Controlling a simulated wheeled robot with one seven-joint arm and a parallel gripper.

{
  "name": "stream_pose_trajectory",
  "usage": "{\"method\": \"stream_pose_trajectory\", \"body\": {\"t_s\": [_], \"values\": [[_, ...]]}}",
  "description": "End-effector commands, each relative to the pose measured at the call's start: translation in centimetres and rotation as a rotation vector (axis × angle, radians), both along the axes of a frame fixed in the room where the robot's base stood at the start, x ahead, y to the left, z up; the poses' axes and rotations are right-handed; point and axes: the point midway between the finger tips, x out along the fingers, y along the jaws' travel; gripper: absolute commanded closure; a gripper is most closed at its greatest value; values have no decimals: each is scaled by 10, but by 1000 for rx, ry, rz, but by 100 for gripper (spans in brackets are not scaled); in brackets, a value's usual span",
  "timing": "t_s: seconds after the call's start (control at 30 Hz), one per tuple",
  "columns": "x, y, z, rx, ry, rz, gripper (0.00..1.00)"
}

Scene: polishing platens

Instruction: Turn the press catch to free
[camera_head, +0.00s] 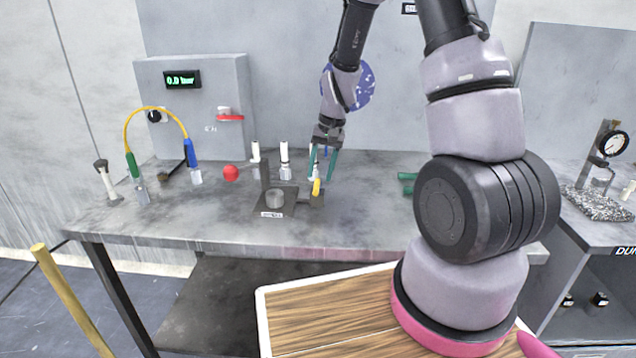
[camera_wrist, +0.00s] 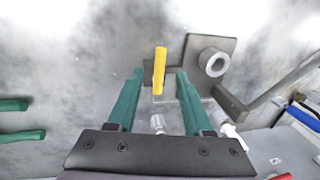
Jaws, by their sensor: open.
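The press (camera_head: 275,199) is a dark square plate with a grey round cup and an upright post, standing on the grey bench. It also shows in the wrist view (camera_wrist: 190,50). A yellow handle (camera_head: 316,187), which looks like the catch, stands on a dark arm at its right side. In the wrist view the yellow handle (camera_wrist: 160,70) lies between the green fingers, with a gap on each side. My gripper (camera_head: 320,178) is open and points down at the handle. I cannot tell how deep the fingertips reach around it.
White-capped bottles (camera_head: 285,160) stand behind the press, and a red ball (camera_head: 231,173) lies left. A yellow hose (camera_head: 155,110) arches before the grey box (camera_head: 195,95). Green bars (camera_head: 407,183) lie right. The bench front (camera_head: 200,225) is clear.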

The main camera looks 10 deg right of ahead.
Motion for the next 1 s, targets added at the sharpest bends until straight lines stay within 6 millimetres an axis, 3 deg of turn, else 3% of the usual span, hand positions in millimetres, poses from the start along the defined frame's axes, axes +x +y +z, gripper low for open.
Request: {"method": "stream_pose_trajectory", "body": {"t_s": [0.2,0.6,0.67,0.73,0.77,1.0], "values": [[1,5,-30,0,3,-2,49],[2,7,-38,0,0,-1,49],[2,7,-37,0,0,-1,68],[2,7,-37,0,0,-1,95],[2,7,-37,0,0,-1,100],[2,7,-37,0,0,-1,100]]}}
